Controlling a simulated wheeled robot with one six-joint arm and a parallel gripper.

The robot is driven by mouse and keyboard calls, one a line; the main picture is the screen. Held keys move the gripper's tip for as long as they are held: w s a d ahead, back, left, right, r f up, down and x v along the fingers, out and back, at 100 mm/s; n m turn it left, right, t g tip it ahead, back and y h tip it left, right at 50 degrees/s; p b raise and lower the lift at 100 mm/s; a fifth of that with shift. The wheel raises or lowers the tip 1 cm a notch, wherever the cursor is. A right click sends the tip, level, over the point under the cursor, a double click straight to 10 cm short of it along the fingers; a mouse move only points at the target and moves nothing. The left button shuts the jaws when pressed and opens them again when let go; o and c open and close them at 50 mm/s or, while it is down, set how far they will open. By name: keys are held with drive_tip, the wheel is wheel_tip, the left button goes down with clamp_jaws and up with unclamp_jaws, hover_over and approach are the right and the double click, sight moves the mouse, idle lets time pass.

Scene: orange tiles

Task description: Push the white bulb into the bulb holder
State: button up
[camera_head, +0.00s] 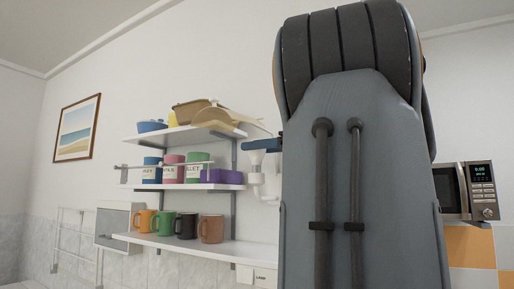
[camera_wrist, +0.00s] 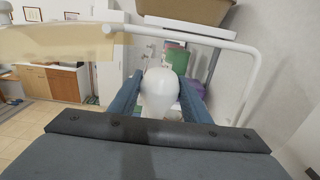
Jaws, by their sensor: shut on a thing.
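The white bulb (camera_wrist: 160,94) sits between the two blue fingers of my gripper (camera_wrist: 161,78) in the wrist view. The fingers are shut on it, one on each side. In the head view my gripper (camera_head: 262,145) shows as a blue part just left of my arm, right of the wall shelves. White parts (camera_head: 257,180) show right below it. I cannot tell there which part is the bulb and which may be the bulb holder. My arm hides much of that spot. The holder cannot be clearly made out in the wrist view.
A white rail (camera_wrist: 185,33) crosses close by in the wrist view. A microwave (camera_head: 467,190) stands right. A small wall plate (camera_head: 264,277) reads LAMP.

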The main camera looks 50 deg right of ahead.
drive_tip(key=shift+f+b, duration=0.3)
drive_tip(key=shift+f, duration=0.7)
drive_tip(key=o, duration=1.1)
drive_tip(key=b+v, duration=0.3)
drive_tip(key=v, duration=0.4)
drive_tip(key=shift+s+d, duration=0.15)
drive_tip(key=shift+s, duration=0.25)
drive_tip(key=shift+r, duration=0.1)
